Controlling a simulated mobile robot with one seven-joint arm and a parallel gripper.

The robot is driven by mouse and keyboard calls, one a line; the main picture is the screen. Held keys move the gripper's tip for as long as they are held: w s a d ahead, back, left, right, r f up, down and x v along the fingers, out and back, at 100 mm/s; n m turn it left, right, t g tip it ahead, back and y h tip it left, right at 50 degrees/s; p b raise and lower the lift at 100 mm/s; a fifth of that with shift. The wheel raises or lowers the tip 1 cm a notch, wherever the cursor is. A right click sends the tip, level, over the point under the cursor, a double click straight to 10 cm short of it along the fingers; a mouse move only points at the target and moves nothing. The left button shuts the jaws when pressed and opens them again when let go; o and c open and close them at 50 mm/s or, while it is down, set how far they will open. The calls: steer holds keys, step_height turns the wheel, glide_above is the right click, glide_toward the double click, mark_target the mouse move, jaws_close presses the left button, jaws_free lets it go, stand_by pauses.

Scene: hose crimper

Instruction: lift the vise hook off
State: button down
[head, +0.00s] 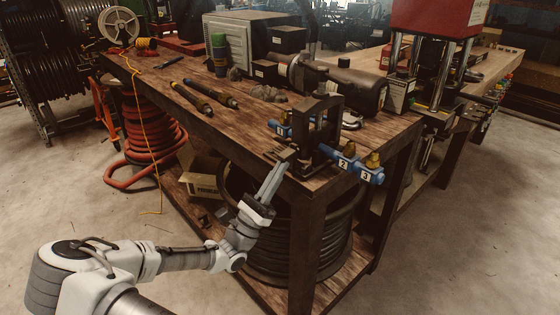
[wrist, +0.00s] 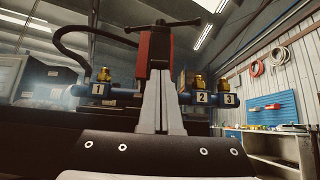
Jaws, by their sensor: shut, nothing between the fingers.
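A black vise frame (head: 318,112) stands upright at the near corner of the wooden bench. In the wrist view a red and black upright part (wrist: 143,62) rises behind my fingers, with a black T-handle (wrist: 165,26) across its top. I cannot clearly single out the hook on the vise. My gripper (head: 281,166) is shut and empty, just in front of and left of the vise at the bench edge. In the wrist view my gripper (wrist: 160,75) points up at the vise, and its fingers hide part of it. Contact cannot be told.
Blue fittings with brass tops carry labels 1 (wrist: 99,90), 2 (wrist: 202,97) and 3 (wrist: 229,98) on both sides of the vise. A dark motor-like cylinder (head: 360,92) lies behind. Coiled hose (head: 270,250) sits below the bench. The left bench top (head: 170,100) has some free room.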

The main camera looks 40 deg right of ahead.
steer(key=r+y+p, duration=0.1)
steer(key=y+p, duration=0.1)
steer(key=p, duration=0.3)
steer(key=a+r+y+p, duration=0.1)
steer(key=r+y+p, duration=0.1)
steer(key=p, duration=0.4)
steer(key=r+g+y+p, duration=0.1)
steer(key=y+p, duration=0.2)
steer(key=p, duration=0.3)
steer(key=shift+a+r, duration=0.15)
steer(key=shift+a, duration=0.1)
steer(key=shift+y+p, duration=0.3)
steer(key=shift+p, duration=0.15)
